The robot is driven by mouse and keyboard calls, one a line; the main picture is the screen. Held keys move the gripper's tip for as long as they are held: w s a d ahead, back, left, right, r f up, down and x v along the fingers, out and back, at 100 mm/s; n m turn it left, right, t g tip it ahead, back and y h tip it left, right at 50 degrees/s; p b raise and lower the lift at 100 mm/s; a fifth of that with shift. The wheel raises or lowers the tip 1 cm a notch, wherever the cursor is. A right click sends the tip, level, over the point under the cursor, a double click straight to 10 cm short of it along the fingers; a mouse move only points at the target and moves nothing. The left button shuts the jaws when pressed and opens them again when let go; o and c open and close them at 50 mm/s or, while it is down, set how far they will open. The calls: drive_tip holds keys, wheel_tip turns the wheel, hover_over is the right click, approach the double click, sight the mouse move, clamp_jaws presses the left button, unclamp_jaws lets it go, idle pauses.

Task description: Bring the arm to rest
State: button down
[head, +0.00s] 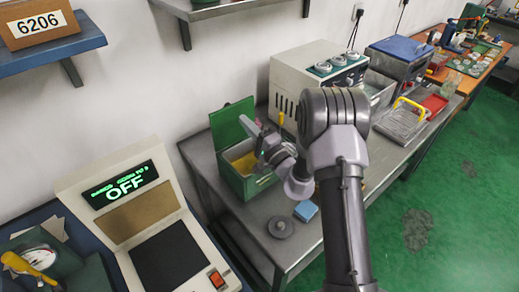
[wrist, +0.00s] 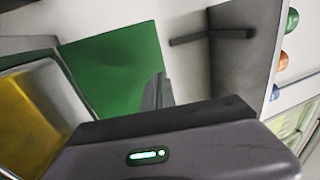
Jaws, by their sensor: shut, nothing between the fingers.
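My arm reaches over the grey metal workbench (head: 205,160) in the head view. My gripper (head: 247,125) is at the open green metal box (head: 250,187), in front of its raised lid (head: 229,122). In the wrist view the shut fingers of my gripper (wrist: 157,92) stand up beyond the dark gripper body, with nothing seen between them. The green lid (wrist: 110,65) also shows there, behind the fingers. The box holds something yellow, partly hidden by my wrist. Whether the fingers touch the lid cannot be told.
A dark grey disc (head: 281,227) and a blue block (head: 306,210) lie on the bench near the box. A beige machine with round knobs (head: 322,68) stands behind my arm. A beige console (head: 135,215) reading OFF is at the left. Wall shelves (head: 45,55) hang above.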

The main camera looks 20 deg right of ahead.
drive_tip(key=s+d, duration=0.4)
drive_tip(key=s, duration=0.6)
drive_tip(key=s+a+r+n+g+y, duration=0.45)
drive_tip(key=s+a+r+g, duration=0.2)
drive_tip(key=a, duration=0.35)
drive_tip(key=s+a+r+n+g+y, duration=0.45)
drive_tip(key=s+a+g, duration=0.35)
drive_tip(key=a, duration=0.2)
drive_tip(key=s+f+n+g+h, duration=0.3)
drive_tip(key=s+h, duration=0.5)
drive_tip(key=s, duration=0.6)
drive_tip(key=d+r+m+t+h, duration=0.2)
drive_tip(key=d+h, duration=0.5)
drive_tip(key=d, duration=0.4)
drive_tip(key=shift+s+r+m+t, duration=0.25)
drive_tip(key=shift+m+t, duration=0.25)
drive_tip(key=shift+t, duration=0.55)
